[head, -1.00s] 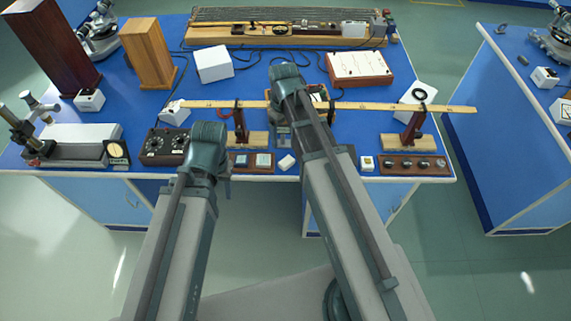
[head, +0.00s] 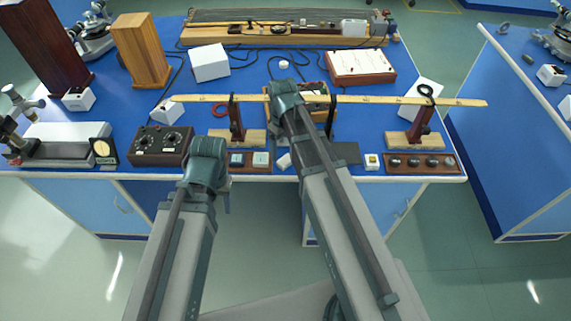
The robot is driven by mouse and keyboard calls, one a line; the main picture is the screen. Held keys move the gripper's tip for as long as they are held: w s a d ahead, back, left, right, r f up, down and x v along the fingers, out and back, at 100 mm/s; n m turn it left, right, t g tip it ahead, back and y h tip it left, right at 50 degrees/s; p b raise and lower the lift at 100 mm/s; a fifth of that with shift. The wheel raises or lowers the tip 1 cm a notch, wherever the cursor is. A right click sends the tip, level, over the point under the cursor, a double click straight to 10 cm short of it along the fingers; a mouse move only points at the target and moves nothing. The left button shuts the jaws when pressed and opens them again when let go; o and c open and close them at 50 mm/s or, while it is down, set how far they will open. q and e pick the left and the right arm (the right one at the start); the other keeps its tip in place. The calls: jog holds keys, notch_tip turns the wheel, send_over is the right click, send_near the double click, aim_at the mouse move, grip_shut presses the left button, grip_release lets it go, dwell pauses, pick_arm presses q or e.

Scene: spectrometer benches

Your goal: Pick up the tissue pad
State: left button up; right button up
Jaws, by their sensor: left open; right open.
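A small white block-like piece (head: 284,161), which may be the tissue pad, lies near the bench's front edge, just left of my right forearm. It is too small to identify surely. My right gripper (head: 284,92) is above the middle of the bench, beyond the white piece in the picture. Its wrist faces away and hides most of the fingers; it is open. My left gripper (head: 207,152) is open in front of the bench's front edge, left of the white piece, with its fingers mostly hidden behind the wrist.
A long wooden rule (head: 390,100) on stands crosses the bench behind the white piece. A small tray (head: 249,169) is left of it; a dark flat mat (head: 347,152) and a brown row of knobs (head: 420,162) are right. A black dial box (head: 160,147) stands left.

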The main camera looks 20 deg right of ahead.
aim_at(284, 159)
notch_tip(284, 159, down, 4)
jog(key=b, duration=0.3)
jog(key=shift+d+f, duration=0.1)
jog(key=shift+f, duration=0.05)
jog(key=c, duration=1.2)
